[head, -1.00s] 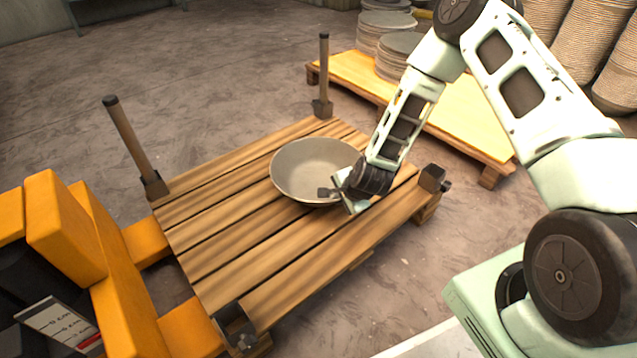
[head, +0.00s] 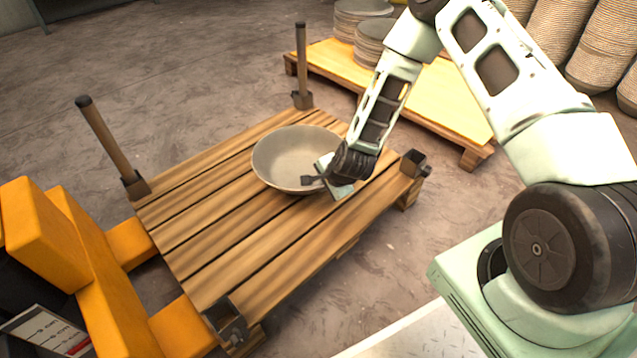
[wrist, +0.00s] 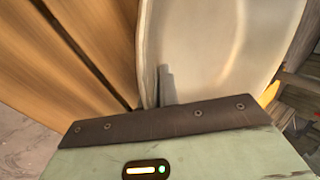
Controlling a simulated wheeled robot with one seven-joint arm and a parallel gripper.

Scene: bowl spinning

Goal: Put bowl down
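The bowl (head: 290,158) is wide, round and grey-beige. It is over the wooden pallet (head: 215,245) near its middle, roughly upright; I cannot tell whether its base touches the planks. My gripper (head: 314,181) is at the bowl's near right rim. In the wrist view the bowl (wrist: 215,50) fills the upper middle, with its rim edge-on at a grey finger (wrist: 166,85). The fingers appear closed across the rim, one inside the bowl; the other is mostly hidden.
Two posts, one at the left corner (head: 108,140) and one at the back corner (head: 302,68), rise from the pallet. Orange forks (head: 90,270) stand at the left. A second pallet (head: 430,100) bears stacked bowls (head: 375,40) behind. Planks left of the bowl are clear.

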